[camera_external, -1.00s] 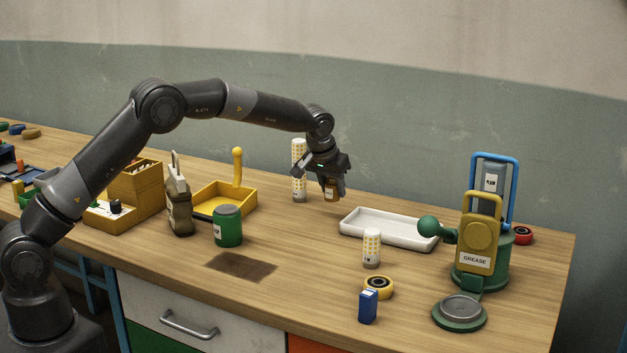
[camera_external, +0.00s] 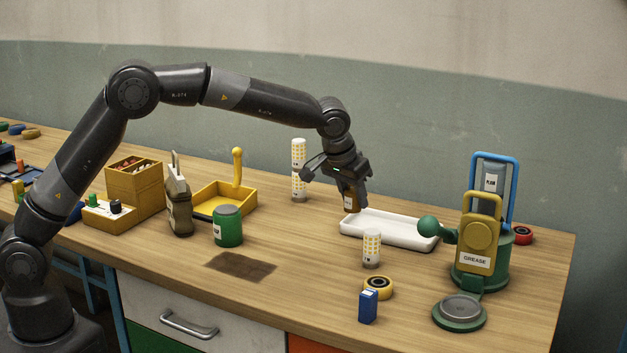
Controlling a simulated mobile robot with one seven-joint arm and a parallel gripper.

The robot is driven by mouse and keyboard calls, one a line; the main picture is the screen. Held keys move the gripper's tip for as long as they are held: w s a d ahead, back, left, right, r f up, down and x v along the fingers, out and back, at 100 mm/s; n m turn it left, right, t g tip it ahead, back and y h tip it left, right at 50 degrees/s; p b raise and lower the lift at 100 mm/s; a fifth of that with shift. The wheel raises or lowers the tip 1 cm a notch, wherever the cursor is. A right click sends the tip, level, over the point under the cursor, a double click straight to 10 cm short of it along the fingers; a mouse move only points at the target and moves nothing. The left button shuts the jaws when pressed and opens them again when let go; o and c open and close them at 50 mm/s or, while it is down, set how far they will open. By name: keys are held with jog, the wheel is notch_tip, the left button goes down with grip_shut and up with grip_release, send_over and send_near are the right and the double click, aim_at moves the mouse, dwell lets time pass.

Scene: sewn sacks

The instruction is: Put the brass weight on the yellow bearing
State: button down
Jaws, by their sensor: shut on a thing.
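My gripper (camera_external: 353,190) is shut on the brass weight (camera_external: 350,200), a small brown-gold piece with a pale label. It is partly hidden by the fingers and appears held above the bench, near the left end of the white tray. The yellow bearing (camera_external: 378,293), a yellow ring with a dark centre, lies flat at the front of the bench. Nothing is on top of it. The gripper is above and to the left of it in the picture, clearly apart.
A white tray (camera_external: 388,246) lies behind the bearing. A short dotted cylinder (camera_external: 371,248) stands just behind it, and a blue box (camera_external: 368,307) stands close in front. The green stand (camera_external: 482,274) with the grease plate is to the right. A taller dotted cylinder (camera_external: 299,165) stands farther back.

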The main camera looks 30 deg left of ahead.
jog(key=s+d+r+m+h, duration=0.1)
jog(key=s+d+m, duration=0.1)
jog(key=s+d, duration=0.45)
jog(key=s+d+r+m+g, duration=0.1)
jog(key=s+d+m, duration=0.15)
jog(key=s, duration=0.75)
jog(key=s+d+r+m+h, duration=0.1)
jog(key=s+d+m, duration=0.1)
jog(key=s+d, duration=0.45)
send_over(387, 281)
jog(key=s+a, duration=0.1)
notch_tip(387, 281, down, 7)
jog(key=shift+a, duration=0.15)
jog(key=shift+f, duration=2.1)
jog(key=shift+f, duration=0.1)
jog(key=c, duration=0.9)
grip_release()
